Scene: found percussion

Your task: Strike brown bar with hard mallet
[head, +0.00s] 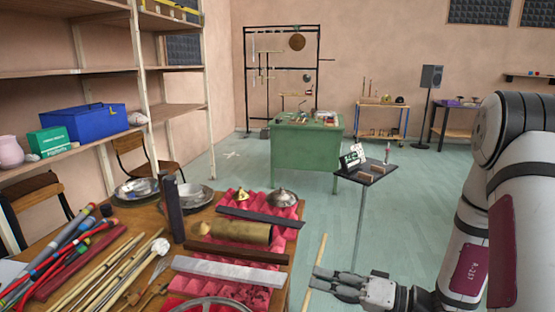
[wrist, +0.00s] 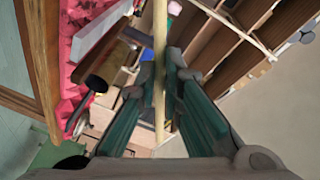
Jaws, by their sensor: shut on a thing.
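The brown bar (head: 236,251) lies across the red foam (head: 280,233) on the wooden table, between a brass cylinder and a pale grey bar. My gripper (head: 326,280) is right of the table's edge, apart from the brown bar. It is shut on a thin pale wooden stick, the mallet (head: 321,252), which tilts across the fingertips. The wrist view shows the mallet's shaft (wrist: 160,60) between both fingers (wrist: 160,95). I cannot make out the mallet's head in either view.
The pale grey bar (head: 230,271) lies nearest in front of the brown bar, and the brass cylinder (head: 241,232) behind it. A dark upright block (head: 173,208) stands at left. Several sticks (head: 110,272) lie on the table's left. A small stand (head: 365,173) is beyond my gripper.

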